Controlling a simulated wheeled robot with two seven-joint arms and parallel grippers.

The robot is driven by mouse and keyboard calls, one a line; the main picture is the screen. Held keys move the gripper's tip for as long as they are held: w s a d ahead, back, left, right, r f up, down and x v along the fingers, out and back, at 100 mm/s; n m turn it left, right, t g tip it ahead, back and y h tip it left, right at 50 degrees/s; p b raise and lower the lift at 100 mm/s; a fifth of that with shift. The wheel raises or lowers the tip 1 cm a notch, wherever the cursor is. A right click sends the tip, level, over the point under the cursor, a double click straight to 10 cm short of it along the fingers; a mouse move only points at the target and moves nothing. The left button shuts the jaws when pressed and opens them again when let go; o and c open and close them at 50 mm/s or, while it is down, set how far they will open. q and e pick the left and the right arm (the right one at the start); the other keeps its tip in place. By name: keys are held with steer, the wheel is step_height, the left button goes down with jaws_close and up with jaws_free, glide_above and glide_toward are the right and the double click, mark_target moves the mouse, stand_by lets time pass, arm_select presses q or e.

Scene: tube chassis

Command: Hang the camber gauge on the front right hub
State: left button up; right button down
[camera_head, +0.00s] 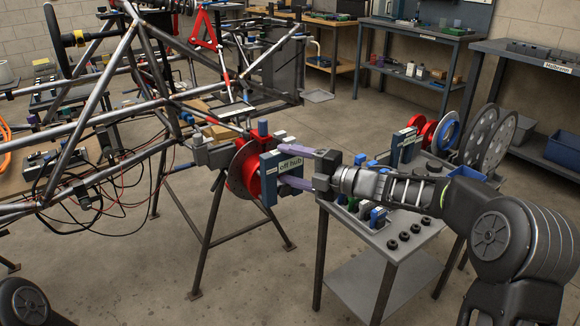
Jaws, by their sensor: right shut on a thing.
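The camber gauge (269,182) is a blue-framed block with a pale display reading "off hub". My right gripper (290,168) is shut on it, its two purple fingers at the gauge's right side. The gauge is held upright in front of the hub with the red part and dark brake disc (241,168) at the end of the tube chassis (115,122). It overlaps the hub in this view, and I cannot tell whether they touch. The gauge hides part of the hub face. My left gripper is not in view.
A grey cart (372,234) stands below my right arm, with a similar blue-framed gauge (407,148), black round pieces and large discs (488,138) on it. A trestle stand (209,228) is below the hub. Loose cables hang at left.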

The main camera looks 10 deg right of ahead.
steer(key=shift+r, duration=0.25)
steer(key=shift+c, duration=0.9)
jaws_free()
steer(key=v, duration=0.7)
steer(key=shift+s+d+p, duration=0.3)
steer(key=shift+s, duration=0.05)
steer(key=shift+f, duration=0.1)
